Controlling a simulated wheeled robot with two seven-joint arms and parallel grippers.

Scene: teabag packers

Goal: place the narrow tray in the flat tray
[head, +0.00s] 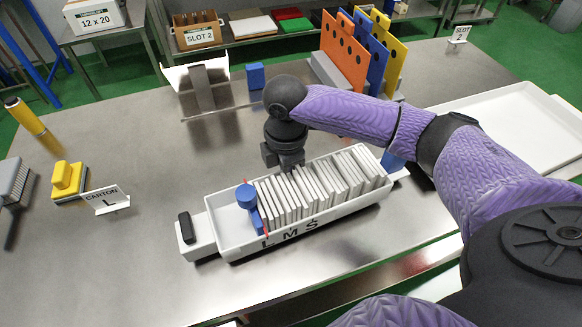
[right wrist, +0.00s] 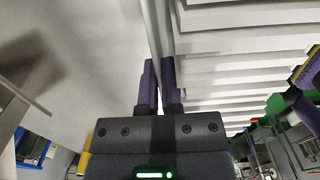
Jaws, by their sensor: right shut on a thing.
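The narrow tray (head: 330,226) is long and white with the letters L M S on its near side. It stands in the middle of the steel table and holds a row of upright white packets (head: 318,190). The flat tray (head: 548,122) is wide, white and shallow, at the right edge, partly behind my arm. My right gripper (head: 287,166) points down at the narrow tray's far side. In the right wrist view, its fingers (right wrist: 160,85) are shut on the thin wall beside the packets. Whether the tray is lifted cannot be told. My left gripper is not in view.
Blue pieces (head: 249,204) sit in the narrow tray's left end. Orange, blue and yellow panels (head: 343,52) stand at the back. A white stand (head: 202,85), a yellow-topped brush (head: 68,180) and a CARTON L sign (head: 106,199) are leftward. The table left of the tray is mostly clear.

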